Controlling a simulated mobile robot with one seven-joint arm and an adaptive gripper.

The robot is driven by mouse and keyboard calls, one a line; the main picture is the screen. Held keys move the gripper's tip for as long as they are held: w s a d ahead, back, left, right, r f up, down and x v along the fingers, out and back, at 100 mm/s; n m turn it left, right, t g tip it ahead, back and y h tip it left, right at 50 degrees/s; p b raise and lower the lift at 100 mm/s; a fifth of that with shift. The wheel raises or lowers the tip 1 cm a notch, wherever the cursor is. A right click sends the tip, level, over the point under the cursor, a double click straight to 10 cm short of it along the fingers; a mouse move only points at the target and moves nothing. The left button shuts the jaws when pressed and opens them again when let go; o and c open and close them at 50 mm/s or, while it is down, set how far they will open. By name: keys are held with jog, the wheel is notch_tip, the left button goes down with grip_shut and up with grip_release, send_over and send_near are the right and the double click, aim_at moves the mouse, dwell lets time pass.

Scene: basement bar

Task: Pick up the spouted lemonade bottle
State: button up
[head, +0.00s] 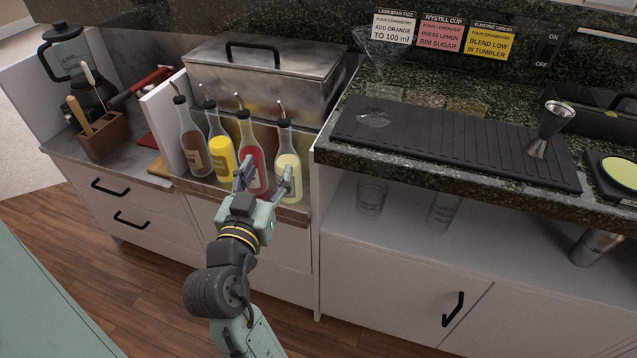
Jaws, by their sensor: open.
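Several spouted bottles stand upright in a row on the low counter. The rightmost holds pale yellow liquid and looks like the lemonade bottle (285,148); its label is too small to read. To its left are a red bottle (247,143), a bright yellow bottle (221,158) and a clear bottle with a brown label (190,140). My gripper (266,180) is open, with its fingers pointing at the row. The left finger overlaps the red bottle and the right finger overlaps the pale yellow one's lower part. I cannot tell whether either finger touches glass.
A lidded metal bin (260,75) stands behind the bottles. A raised granite counter (420,165) with a black drain mat (450,139) and a metal jigger (549,128) is to the right. A blender (72,60) and a wooden utensil box (104,137) are at the left.

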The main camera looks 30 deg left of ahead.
aim_at(284, 146)
jog(key=p+x, duration=0.1)
jog(key=x, duration=0.4)
jog(key=shift+w+f, duration=0.1)
jog(key=shift+w, duration=0.15)
jog(key=x, duration=0.1)
jog(key=p+x, duration=0.1)
jog(key=x, duration=0.2)
jog(key=shift+w+d+f+p, duration=0.15)
jog(key=shift+w+d+p, duration=0.1)
jog(key=shift+p, duration=0.1)
jog(key=shift+w+a+f, duration=0.15)
jog(key=shift+w+a, duration=0.05)
jog(key=shift+w, duration=0.3)
jog(key=shift+c, duration=0.5)
grip_shut()
